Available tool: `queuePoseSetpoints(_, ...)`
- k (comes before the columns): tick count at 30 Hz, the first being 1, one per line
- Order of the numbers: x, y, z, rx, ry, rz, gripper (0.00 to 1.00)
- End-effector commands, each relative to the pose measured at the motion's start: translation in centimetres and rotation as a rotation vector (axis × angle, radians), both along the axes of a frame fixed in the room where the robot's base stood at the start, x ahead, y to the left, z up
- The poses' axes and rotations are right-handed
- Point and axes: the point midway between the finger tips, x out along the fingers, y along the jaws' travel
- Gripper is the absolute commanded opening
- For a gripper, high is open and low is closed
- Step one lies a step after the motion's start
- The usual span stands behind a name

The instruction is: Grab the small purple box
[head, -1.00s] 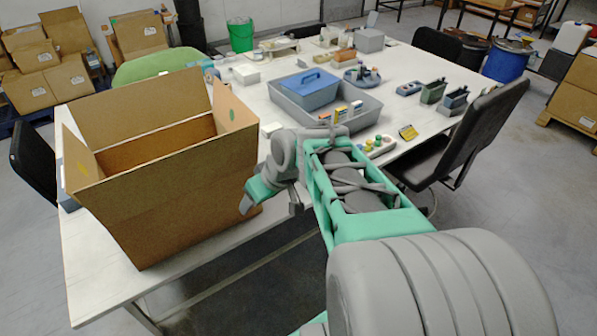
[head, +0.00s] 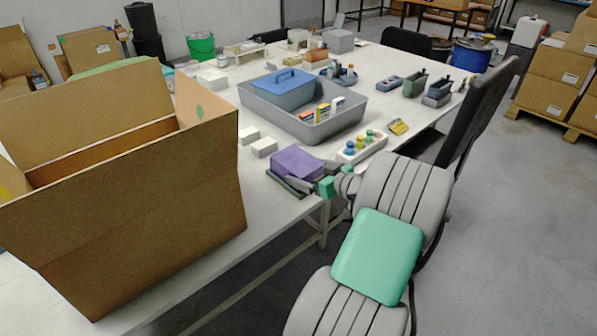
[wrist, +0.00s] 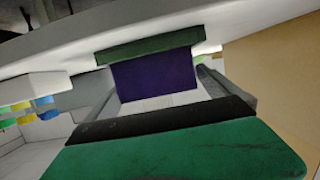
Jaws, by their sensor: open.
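The small purple box (head: 297,162) lies near the table's front edge, on top of a flat dark green item (head: 289,184). My gripper (head: 312,178) is open at the box's near side, at table height. In the wrist view the purple box (wrist: 155,82) shows between the two grey fingers, with a finger on each side and visible gaps. The dark green item (wrist: 150,45) appears along its upper edge there. Whether the fingertips touch the box cannot be told.
A large open carton (head: 130,215) stands to the left. Small white boxes (head: 263,147) are at the left, a white holder with coloured pegs (head: 362,147) at the right. A black chair (head: 478,105) is at the table's right.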

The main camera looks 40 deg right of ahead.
Motion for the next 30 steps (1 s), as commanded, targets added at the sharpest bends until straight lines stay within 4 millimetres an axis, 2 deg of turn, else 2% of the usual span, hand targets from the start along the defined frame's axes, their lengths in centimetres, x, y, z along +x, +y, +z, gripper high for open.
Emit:
queuePoseSetpoints(9, 4.7, -0.2, -1.4, -0.001, 0.001, 0.0, 1.0)
queuePoseSetpoints(17, 5.2, -0.4, -1.6, 0.0, 0.001, -0.006, 1.0)
queuePoseSetpoints(30, 5.2, -0.4, -1.6, -0.001, 0.001, -0.006, 0.66)
